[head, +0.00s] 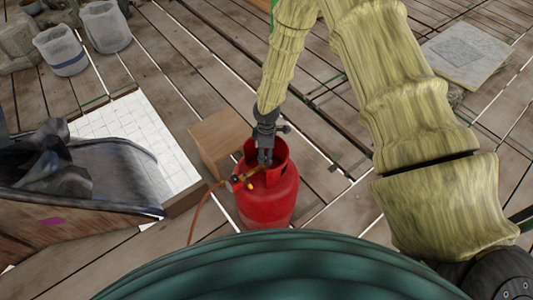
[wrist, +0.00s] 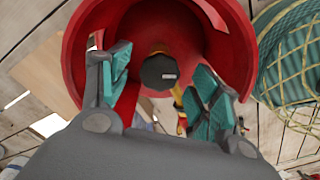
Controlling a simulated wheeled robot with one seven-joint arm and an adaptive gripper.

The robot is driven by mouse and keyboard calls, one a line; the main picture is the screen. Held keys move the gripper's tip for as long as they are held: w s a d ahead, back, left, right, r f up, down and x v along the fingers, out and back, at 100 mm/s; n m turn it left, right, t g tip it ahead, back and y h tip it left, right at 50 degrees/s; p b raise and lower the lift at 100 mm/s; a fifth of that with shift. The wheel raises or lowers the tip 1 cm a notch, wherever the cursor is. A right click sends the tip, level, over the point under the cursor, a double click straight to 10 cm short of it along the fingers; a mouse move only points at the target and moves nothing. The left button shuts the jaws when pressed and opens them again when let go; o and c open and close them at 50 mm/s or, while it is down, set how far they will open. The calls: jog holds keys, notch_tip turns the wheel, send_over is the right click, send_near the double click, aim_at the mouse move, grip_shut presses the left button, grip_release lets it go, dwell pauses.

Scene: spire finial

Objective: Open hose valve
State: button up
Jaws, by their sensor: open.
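A red gas cylinder (head: 268,202) stands upright on the plank floor in front of me, with a raised collar around its top. In the wrist view its collar (wrist: 78,50) surrounds a dark round valve knob (wrist: 159,71). A yellow fitting and an orange hose (head: 203,203) come off the cylinder's top and run down to the left. My gripper (head: 266,157) points down into the collar. In the wrist view my gripper (wrist: 160,88) is open, with a teal pad on either side of the knob. Whether a pad touches the knob cannot be told.
A cardboard-brown box (head: 220,137) stands just behind and left of the cylinder. A white tiled panel (head: 135,140) and a grey-draped object (head: 75,185) lie further left. Two buckets (head: 105,26) stand at the back left. A stone slab (head: 466,52) lies at the far right.

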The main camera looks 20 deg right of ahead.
notch_tip(320, 180, up, 11)
dwell(0.5)
jog(key=shift+s, duration=0.1)
dwell(0.3)
jog(key=s+a+f+m+y+p, duration=0.1)
jog(key=s+f+m, duration=0.15)
jog(key=s, duration=0.35)
jog(key=s+a+f+m+g+p, duration=0.1)
jog(key=s+a+f, duration=0.15)
jog(key=s, duration=0.45)
jog(key=s+a+f+m+y+p, duration=0.1)
jog(key=s+f+m, duration=0.1)
jog(key=s+f, duration=0.3)
jog(key=s+d+f+m+h, duration=0.1)
jog(key=s+d+m, duration=0.2)
jog(key=s, duration=0.6)
jog(key=s+d+f+m+t+h+b, duration=0.1)
jog(key=s+d+m, duration=0.3)
jog(key=s, duration=0.5)
jog(key=shift+d+m, duration=0.25)
jog(key=shift+m, duration=0.4)
